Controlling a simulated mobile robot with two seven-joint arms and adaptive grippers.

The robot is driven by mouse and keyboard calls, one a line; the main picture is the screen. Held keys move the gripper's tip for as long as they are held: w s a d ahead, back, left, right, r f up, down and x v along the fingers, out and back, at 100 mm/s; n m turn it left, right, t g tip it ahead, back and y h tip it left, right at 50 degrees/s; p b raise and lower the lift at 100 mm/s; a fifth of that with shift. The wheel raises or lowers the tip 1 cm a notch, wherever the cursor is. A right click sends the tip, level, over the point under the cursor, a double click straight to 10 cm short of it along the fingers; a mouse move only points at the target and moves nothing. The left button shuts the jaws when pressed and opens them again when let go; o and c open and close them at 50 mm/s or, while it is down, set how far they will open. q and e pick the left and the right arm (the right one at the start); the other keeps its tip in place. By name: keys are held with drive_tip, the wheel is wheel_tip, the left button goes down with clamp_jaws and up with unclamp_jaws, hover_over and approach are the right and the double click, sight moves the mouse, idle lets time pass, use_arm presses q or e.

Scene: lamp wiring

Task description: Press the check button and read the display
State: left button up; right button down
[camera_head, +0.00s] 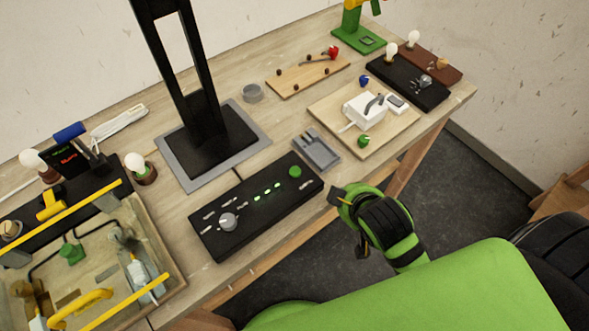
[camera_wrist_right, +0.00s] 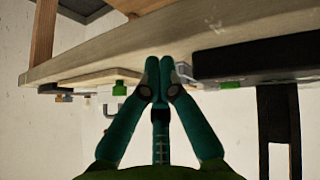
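The black check panel (camera_head: 256,207) lies on the bench, with a green round button (camera_head: 295,171) at its right end, lit green marks (camera_head: 267,193) in the middle and a silver knob (camera_head: 228,221) at the left. A small dark display (camera_head: 68,158) with red characters stands at the left; its text is too small to read. My right gripper (camera_head: 336,197) is just off the bench's front edge, to the right of and apart from the button. In the wrist view its fingertips (camera_wrist_right: 160,68) meet with nothing visible between them. My left gripper is not in view.
A grey tray (camera_head: 318,150) lies right of the panel. A light board (camera_head: 387,135) with a white box and green knob is farther right. A black post on a grey-edged base (camera_head: 169,170) rises behind the panel. A yellow-barred wooden box (camera_head: 160,247) is left.

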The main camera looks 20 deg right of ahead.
drive_tip(key=w+a+r+n+t, duration=0.1)
drive_tip(key=w+r+n+t, duration=0.75)
drive_tip(key=w+r, duration=0.65)
drive_tip(key=s+a+r+n+t+y, duration=0.1)
drive_tip(key=a+r+n+t+y, duration=0.1)
drive_tip(key=a+r+n+y, duration=0.45)
drive_tip(key=s+a+r+n+t+y, duration=0.25)
drive_tip(key=r+n+y, duration=0.35)
drive_tip(key=r+n, duration=0.3)
drive_tip(key=s+a+f+n+g+y, duration=0.1)
drive_tip(key=s+a+n+g+y, duration=0.1)
drive_tip(key=a+n+g+y, duration=0.8)
wheel_tip(320, 180, down, 6)
drive_tip(key=s+d+n+g+h, duration=0.25)
drive_tip(key=n+g+h, duration=0.2)
drive_tip(key=n, duration=0.75)
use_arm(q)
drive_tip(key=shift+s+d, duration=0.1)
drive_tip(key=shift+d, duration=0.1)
use_arm(e)
drive_tip(key=w+d+f+n+g+h, duration=0.1)
drive_tip(key=d+f+n+h, duration=0.6)
drive_tip(key=d+f+h, duration=0.1)
wheel_tip(320, 180, down, 2)
drive_tip(key=shift+w+d+f+g+h, duration=0.25)
drive_tip(key=shift+w+d+g+h, duration=0.15)
drive_tip(key=shift+d, duration=0.4)
